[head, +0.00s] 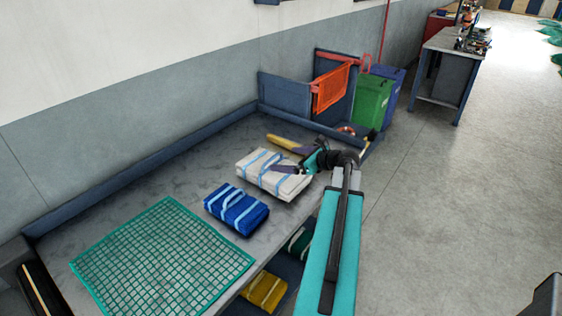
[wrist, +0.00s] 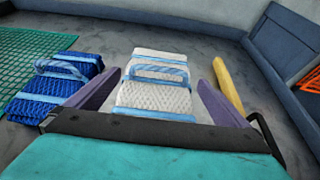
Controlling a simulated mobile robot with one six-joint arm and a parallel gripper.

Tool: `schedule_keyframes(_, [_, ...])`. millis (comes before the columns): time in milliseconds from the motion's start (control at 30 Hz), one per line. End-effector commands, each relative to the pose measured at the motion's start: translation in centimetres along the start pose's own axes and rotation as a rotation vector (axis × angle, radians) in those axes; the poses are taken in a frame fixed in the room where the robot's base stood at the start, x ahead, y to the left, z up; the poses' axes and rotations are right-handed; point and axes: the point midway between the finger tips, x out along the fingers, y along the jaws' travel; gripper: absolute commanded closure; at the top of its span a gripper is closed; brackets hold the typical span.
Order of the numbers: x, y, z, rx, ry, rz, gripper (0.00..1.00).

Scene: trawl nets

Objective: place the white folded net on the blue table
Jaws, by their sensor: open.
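The white folded net (head: 262,177) with light blue straps and a handle lies on a grey-topped table (head: 120,195) with a dark blue raised rim. My gripper (head: 285,158) is open at the net, its two purple fingers spread. In the wrist view my gripper (wrist: 168,70) has one finger on each side of the white net (wrist: 158,95), with gaps between. I cannot tell how far down the fingers reach. Another table (head: 455,42), with a grey top and blue legs, stands at the back right with items on it.
A blue folded net (head: 236,208) lies just left of the white one, and a green net (head: 160,260) is spread at the front. A yellow bar (head: 287,143) lies close behind. Green (head: 371,100) and blue bins stand past the table. The floor at right is open.

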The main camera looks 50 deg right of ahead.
Motion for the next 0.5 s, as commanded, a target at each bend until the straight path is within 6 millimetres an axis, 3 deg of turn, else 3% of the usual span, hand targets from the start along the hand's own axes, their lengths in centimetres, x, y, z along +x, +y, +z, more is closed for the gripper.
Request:
schedule_keyframes(200, [-2.6, 0.0, -0.1, 0.001, 0.0, -0.001, 0.0])
schedule_keyframes(500, [-3.4, 0.0, 0.0, 0.001, 0.0, 0.0, 0.0])
